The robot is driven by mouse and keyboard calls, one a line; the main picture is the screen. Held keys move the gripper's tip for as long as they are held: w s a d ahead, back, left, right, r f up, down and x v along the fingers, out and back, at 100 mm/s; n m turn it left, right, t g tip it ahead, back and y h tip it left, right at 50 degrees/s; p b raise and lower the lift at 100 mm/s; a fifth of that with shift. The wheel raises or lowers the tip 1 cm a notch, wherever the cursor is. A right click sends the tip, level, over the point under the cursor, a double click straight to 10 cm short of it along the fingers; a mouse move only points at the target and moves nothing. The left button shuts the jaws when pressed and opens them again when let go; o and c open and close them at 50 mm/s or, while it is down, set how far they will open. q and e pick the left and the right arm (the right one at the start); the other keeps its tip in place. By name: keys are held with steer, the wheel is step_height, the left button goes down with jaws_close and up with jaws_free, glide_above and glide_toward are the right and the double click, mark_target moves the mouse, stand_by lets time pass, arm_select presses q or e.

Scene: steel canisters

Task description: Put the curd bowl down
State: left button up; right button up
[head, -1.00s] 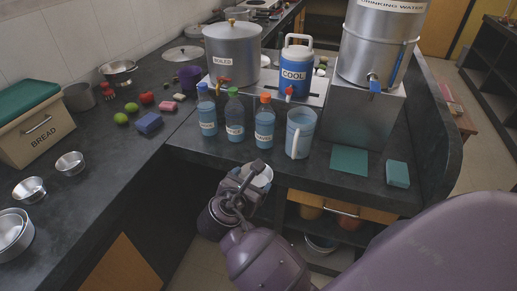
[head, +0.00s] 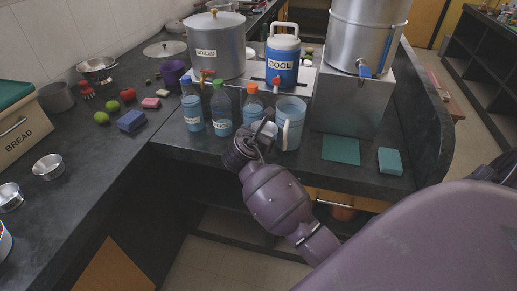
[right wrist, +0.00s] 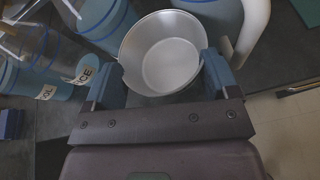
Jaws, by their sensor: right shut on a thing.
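The curd bowl (right wrist: 160,60) is a round, shiny steel bowl, and its inside looks bare in the right wrist view. My right gripper (right wrist: 162,72) is shut on it, with one blue finger at each side of the rim. In the head view the bowl (head: 269,129) is mostly hidden by the gripper (head: 258,137). It is at the counter's front part, before the orange-capped bottle and the blue jug. I cannot tell whether its base touches the counter (head: 215,150). My left gripper is not in view.
Labelled blue bottles (head: 221,108) and a blue jug (head: 290,122) with a pale handle stand close behind the bowl. A green mat (head: 340,150) and a teal block (head: 390,161) lie to the right. Smaller steel bowls (head: 48,167) stand on the left counter.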

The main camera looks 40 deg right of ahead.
step_height(320, 180, down, 5)
steer(key=shift+r+b, duration=0.1)
steer(key=shift+b, duration=0.7)
steer(key=shift+d+f, duration=0.1)
steer(key=shift+f, duration=0.25)
steer(key=shift+w+r, duration=0.1)
steer(key=shift+r, duration=0.15)
steer(key=shift+f, duration=0.2)
steer(key=o, duration=0.7)
steer(key=shift+o, duration=0.5)
steer(key=shift+r, duration=0.15)
